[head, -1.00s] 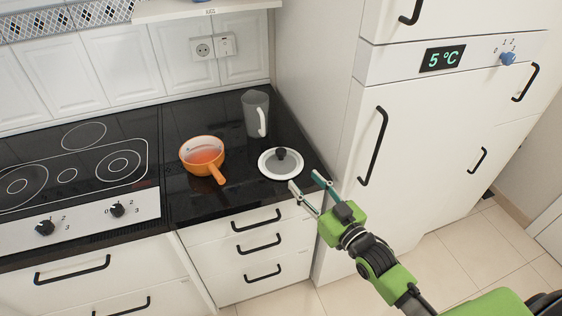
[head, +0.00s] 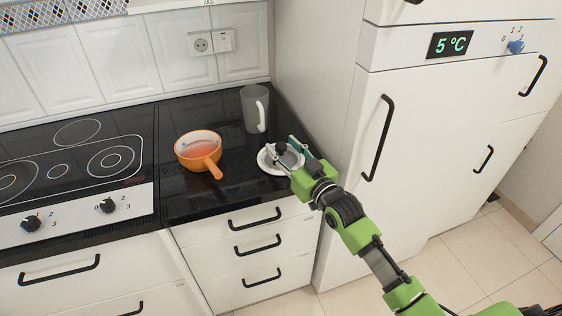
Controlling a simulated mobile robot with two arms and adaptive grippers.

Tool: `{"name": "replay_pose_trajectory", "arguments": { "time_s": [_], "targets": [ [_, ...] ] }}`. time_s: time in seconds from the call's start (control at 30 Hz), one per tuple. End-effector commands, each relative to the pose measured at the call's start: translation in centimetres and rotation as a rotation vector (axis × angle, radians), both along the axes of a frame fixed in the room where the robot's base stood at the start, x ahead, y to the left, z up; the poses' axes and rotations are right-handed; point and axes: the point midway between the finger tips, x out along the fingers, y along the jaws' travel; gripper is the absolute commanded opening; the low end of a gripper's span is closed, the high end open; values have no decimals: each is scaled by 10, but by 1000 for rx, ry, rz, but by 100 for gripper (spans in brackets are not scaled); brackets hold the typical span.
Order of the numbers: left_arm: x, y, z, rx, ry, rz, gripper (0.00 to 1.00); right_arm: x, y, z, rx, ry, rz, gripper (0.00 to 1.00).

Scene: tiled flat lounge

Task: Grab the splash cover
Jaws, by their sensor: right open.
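The splash cover (head: 267,163) is a round, white-rimmed lid with a dark knob, lying flat on the black counter near its front right. My right gripper (head: 287,147) is open above the lid, with its two fingers reaching over it near the knob. The gripper body hides the lid's right part. Whether the fingers touch the knob cannot be told. My left gripper is not in view.
An orange pan (head: 198,150) with its handle forward stands left of the lid. A grey jug (head: 254,108) stands behind it. The stove (head: 75,165) is at the left, and the tall white fridge (head: 430,150) is close at the right.

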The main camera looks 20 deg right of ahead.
Motion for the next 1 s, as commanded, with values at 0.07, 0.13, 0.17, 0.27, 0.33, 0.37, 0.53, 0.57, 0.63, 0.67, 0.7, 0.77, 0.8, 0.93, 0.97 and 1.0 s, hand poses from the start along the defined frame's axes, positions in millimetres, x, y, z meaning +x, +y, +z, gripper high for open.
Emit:
{"name": "replay_pose_trajectory", "arguments": {
  "time_s": [0.07, 0.13, 0.17, 0.27, 0.33, 0.37, 0.53, 0.57, 0.63, 0.67, 0.7, 0.77, 0.8, 0.93, 0.97, 1.0],
  "targets": [
    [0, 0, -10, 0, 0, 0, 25, 9, 2, -4, 0, 0, 0, 42],
    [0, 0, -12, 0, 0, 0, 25, 14, 3, -3, 0, 1, 0, 42],
    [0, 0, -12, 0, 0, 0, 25, 15, 4, -2, 0, 1, 0, 42],
    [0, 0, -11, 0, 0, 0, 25, 16, 4, -1, 0, 1, 0, 42],
    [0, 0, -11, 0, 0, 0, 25, 16, 4, -1, 0, 2, 0, 42],
    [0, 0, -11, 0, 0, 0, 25, 16, 4, -1, 0, 2, 0, 42],
    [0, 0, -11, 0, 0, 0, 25, 16, 4, -1, 0, 2, 0, 8],
    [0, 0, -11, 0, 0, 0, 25, 16, 4, -1, 0, 2, 0, 1],
    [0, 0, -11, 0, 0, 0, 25, 16, 4, -1, 0, 2, 0, 1],
    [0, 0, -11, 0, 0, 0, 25, 16, 4, -1, 0, 1, 0, 0],
    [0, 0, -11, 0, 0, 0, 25, 16, 4, -1, 0, 1, 0, 0],
    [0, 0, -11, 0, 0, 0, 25, 16, 4, -1, -1, 2, 0, 0],
    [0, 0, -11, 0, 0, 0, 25, 16, 4, -1, -1, 2, 0, 0],
    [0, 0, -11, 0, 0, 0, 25, 16, 4, 1, -1, 1, 0, 0],
    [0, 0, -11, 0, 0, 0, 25, 16, 4, 2, -1, 1, 0, 0],
    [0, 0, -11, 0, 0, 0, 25, 16, 4, 4, -1, 0, 0, 0]
  ]
}}
